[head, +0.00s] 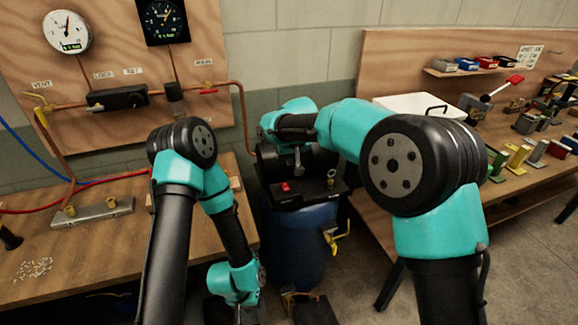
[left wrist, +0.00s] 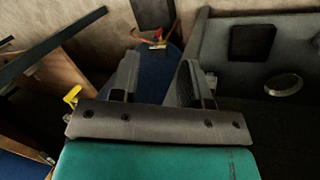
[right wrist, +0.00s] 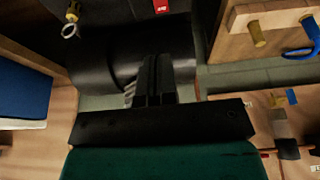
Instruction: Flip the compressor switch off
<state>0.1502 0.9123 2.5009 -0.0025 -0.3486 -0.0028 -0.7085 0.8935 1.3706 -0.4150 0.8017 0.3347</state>
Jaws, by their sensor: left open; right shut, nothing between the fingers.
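The compressor has a blue tank (head: 300,245) with a black motor and a dark top plate. Its red switch (head: 286,187) sits on a black box at the front of that plate. The switch also shows at the top edge of the right wrist view (right wrist: 161,6). My right gripper (head: 298,168) is shut and empty, just above and behind the switch, by the black motor (right wrist: 105,50); I cannot tell whether it touches anything. My left gripper (left wrist: 155,80) is open and empty, low near the floor, with the blue tank beyond its fingers; the head view barely shows it.
A yellow-handled valve (head: 333,240) sticks out of the tank's front. A brass fitting with a ring (head: 331,180) stands on the plate right of the switch. A gauge board (head: 120,60) and workbench (head: 110,250) are at left. Another bench (head: 390,190) is at right.

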